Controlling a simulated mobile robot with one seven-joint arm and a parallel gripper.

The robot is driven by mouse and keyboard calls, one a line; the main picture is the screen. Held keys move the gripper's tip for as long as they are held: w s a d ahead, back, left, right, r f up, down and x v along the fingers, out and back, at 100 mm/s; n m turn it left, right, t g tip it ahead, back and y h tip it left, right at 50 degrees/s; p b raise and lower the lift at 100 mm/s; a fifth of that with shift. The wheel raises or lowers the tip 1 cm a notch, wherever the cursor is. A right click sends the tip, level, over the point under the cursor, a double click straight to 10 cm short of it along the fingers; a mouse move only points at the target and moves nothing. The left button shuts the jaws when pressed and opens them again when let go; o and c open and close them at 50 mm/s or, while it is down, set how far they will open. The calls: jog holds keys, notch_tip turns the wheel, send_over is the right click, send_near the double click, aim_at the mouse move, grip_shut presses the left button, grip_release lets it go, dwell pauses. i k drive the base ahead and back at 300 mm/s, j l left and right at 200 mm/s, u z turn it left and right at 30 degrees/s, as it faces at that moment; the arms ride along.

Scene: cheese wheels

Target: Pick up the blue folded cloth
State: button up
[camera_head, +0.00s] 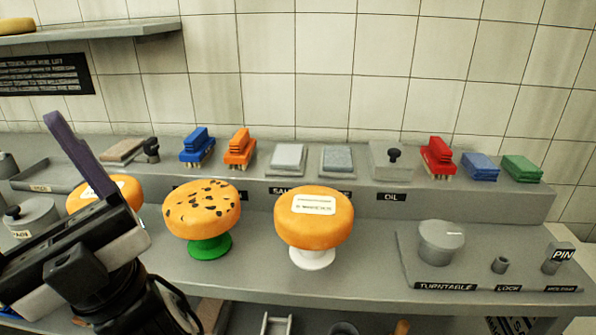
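The blue folded cloth (480,166) lies on the raised back ledge at the right, between a red brush and a green folded cloth. My gripper (75,155) is at the left edge of the view, far from the cloth and in front of an orange cheese wheel. One dark purple finger shows, pointing up and left. The other finger is not clear, so its opening cannot be told.
A green folded cloth (522,168) and a red brush (438,158) flank the blue cloth. Cheese wheels on a green stand (210,247) and a white stand (312,257) rise from the counter. A turntable panel (490,265) sits at front right.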

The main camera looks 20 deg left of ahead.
aim_at(479, 166)
jog(key=l+u, duration=0.1)
jog(key=l, duration=0.35)
jog(key=k+l+u, duration=0.1)
jog(key=l, duration=0.35)
jog(key=k+l, duration=0.1)
jog(key=l, duration=0.35)
jog(key=k+l+u, duration=0.15)
jog(key=l, duration=0.3)
jog(key=l+u, duration=0.1)
jog(key=l, duration=0.35)
jog(key=i, duration=1.45)
